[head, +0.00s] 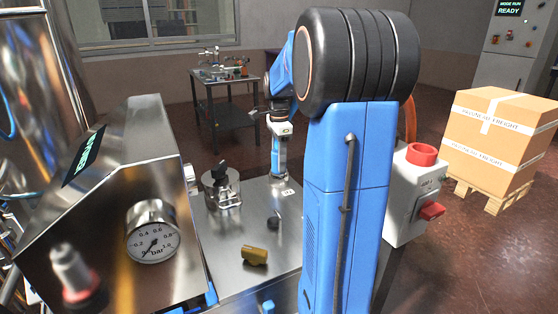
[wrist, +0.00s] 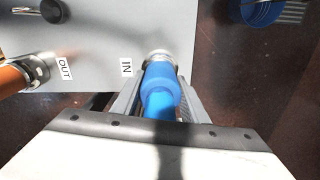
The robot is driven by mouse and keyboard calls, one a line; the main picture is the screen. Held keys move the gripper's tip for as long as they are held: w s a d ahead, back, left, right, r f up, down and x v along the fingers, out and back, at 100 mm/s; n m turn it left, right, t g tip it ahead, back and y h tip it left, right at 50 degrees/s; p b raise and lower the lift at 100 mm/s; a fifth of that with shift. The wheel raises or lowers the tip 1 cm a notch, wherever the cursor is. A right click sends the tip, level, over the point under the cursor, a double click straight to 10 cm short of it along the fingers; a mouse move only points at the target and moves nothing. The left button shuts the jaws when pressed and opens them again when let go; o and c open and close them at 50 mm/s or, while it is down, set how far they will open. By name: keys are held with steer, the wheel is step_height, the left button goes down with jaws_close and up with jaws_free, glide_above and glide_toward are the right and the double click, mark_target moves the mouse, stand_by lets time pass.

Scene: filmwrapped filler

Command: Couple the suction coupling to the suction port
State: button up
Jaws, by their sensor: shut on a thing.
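In the wrist view, the suction coupling (wrist: 160,82) is a blue sleeve on a blue hose. My gripper (wrist: 158,92) is shut around it, one finger on each side. A silver metal ring (wrist: 159,55) sits at its far end, beside the "IN" label (wrist: 126,67) on the grey plate. I cannot tell whether this ring belongs to the coupling or to the suction port, and the coupling hides what lies behind it. In the head view, my gripper (head: 279,158) points down at the far right edge of the steel table, close to a small white label (head: 288,192).
The steel table (head: 235,228) bears a clamped metal pot (head: 221,190), a dark knob (head: 273,221) and a brass fitting (head: 255,256). A steel housing with a gauge (head: 152,232) stands left. An orange hose (wrist: 14,78) is by the "OUT" label (wrist: 64,68).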

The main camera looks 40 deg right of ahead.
steer(key=shift+f, duration=0.1)
steer(key=o, duration=1.5)
step_height(320, 180, up, 17)
steer(key=shift+r, duration=0.2)
